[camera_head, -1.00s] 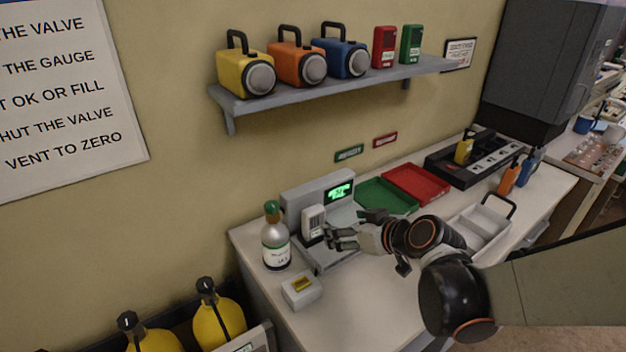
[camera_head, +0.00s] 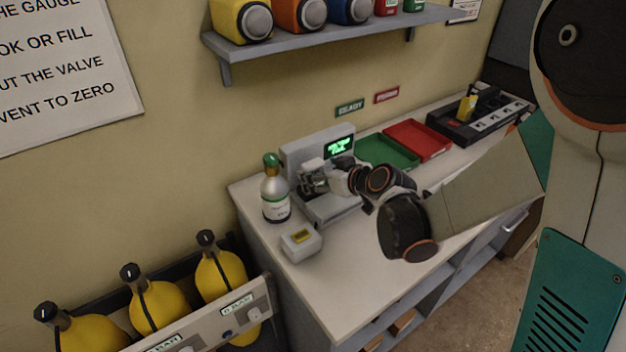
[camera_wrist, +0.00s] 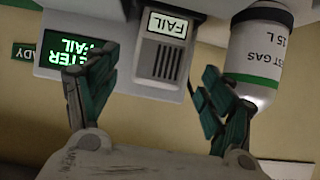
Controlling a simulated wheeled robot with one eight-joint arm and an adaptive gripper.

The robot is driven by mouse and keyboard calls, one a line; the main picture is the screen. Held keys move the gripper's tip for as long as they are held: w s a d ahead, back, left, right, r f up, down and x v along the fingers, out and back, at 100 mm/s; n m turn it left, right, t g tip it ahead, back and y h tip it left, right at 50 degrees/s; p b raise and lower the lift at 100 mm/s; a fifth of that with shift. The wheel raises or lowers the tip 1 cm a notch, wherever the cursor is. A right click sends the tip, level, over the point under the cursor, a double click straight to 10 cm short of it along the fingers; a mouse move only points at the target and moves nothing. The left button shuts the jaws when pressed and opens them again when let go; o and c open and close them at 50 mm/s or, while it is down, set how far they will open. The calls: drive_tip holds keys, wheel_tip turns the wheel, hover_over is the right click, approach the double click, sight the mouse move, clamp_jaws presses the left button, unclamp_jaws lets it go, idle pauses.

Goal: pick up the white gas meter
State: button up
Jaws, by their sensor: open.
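The white gas meter (camera_wrist: 165,45) sits at the test station (camera_head: 298,157). In the wrist view, which is upside down, it shows a slotted grille and a small display reading FAIL. In the head view my gripper mostly hides it. My gripper (camera_head: 311,181) is at the meter; in the wrist view my gripper (camera_wrist: 156,76) has its two dark green fingers apart, one on each side of the meter's image. I see gaps between the fingers and the meter. Whether the fingertips reach past its front face, I cannot tell.
A test gas bottle (camera_head: 275,197) stands close beside the meter, near one finger in the wrist view (camera_wrist: 258,62). The station's screen (camera_wrist: 66,62) reads METER FAIL. A small white box (camera_head: 301,244) is in front. Green (camera_head: 388,152) and red (camera_head: 420,139) trays lie to the right.

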sight(317, 171)
drive_tip(key=b+x, duration=0.1)
drive_tip(key=x, duration=0.4)
drive_tip(key=shift+b, duration=0.4)
drive_tip(key=shift+r, duration=0.1)
drive_tip(key=c, duration=1.4)
